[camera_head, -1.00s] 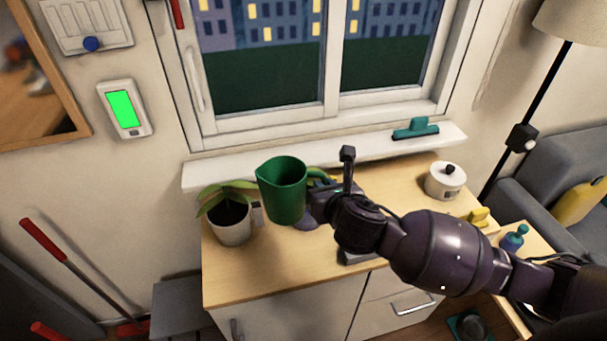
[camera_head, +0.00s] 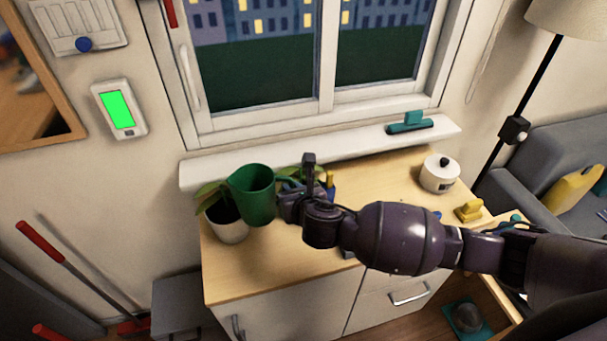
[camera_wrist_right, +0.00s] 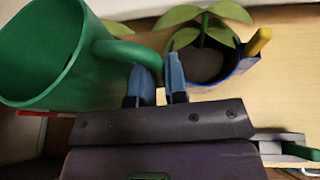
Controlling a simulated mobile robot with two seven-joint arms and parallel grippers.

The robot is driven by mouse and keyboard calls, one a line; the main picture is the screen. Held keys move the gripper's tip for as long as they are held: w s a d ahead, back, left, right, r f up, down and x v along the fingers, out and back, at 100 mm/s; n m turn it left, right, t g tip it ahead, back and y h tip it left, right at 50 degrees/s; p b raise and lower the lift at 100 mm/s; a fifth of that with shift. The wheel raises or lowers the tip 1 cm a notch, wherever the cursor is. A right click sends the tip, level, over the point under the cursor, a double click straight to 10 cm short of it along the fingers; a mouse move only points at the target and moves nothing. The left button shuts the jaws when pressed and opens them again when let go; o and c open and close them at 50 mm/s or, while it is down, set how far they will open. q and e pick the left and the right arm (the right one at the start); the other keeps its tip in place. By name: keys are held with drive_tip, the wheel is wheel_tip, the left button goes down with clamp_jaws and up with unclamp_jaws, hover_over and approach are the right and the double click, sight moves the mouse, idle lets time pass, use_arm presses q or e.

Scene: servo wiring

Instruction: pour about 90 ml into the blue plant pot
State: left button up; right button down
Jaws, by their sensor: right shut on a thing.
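My right gripper (camera_head: 288,203) is shut on the handle of a green jug (camera_head: 252,196), which it holds roughly upright above the left part of the cabinet top. The jug's spout points left, and its contents cannot be seen. In the right wrist view the jug (camera_wrist_right: 40,65) is at the left, with its handle at my fingertips (camera_wrist_right: 158,82). The blue plant pot (camera_wrist_right: 246,66), with a green plant and grey soil, is right of the jug there. In the head view the blue pot is mostly hidden behind my right gripper. My left gripper is out of view.
A white pot with a plant (camera_head: 228,230) stands at the cabinet's left end, partly behind the jug. A white lidded jar (camera_head: 440,174) and a yellow object (camera_head: 468,210) are at the right. The window sill (camera_head: 270,160) runs behind. The front left cabinet top (camera_head: 260,270) is bare.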

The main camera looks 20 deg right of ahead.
use_arm(q)
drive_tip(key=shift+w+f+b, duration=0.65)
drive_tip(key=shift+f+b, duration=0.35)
drive_tip(key=shift+b, duration=0.95)
use_arm(e)
drive_tip(key=shift+w+d+f+m+g+y, duration=0.2)
drive_tip(key=shift+f+m+g+y, duration=0.25)
drive_tip(key=shift+f+m+y, duration=0.5)
drive_tip(key=shift+w+d+f+m+g+y, duration=0.1)
drive_tip(key=shift+d+f+m+g+y, duration=0.35)
drive_tip(key=shift+f+m+y, duration=0.5)
drive_tip(key=shift+w+d+f+m+g+y, duration=0.15)
drive_tip(key=shift+f+m+g+y, duration=0.45)
drive_tip(key=shift+m, duration=0.6)
use_arm(q)
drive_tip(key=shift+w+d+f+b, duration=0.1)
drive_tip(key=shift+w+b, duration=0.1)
drive_tip(key=shift+b, duration=0.2)
use_arm(e)
drive_tip(key=shift+s+a+y, duration=0.1)
drive_tip(key=shift+a+y, duration=0.05)
drive_tip(key=shift+y, duration=0.25)
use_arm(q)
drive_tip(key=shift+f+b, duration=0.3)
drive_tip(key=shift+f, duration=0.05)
use_arm(e)
drive_tip(key=shift+s+a+r+m+y, duration=0.1)
drive_tip(key=shift+a+m+y, duration=0.15)
drive_tip(key=shift+m, duration=0.25)
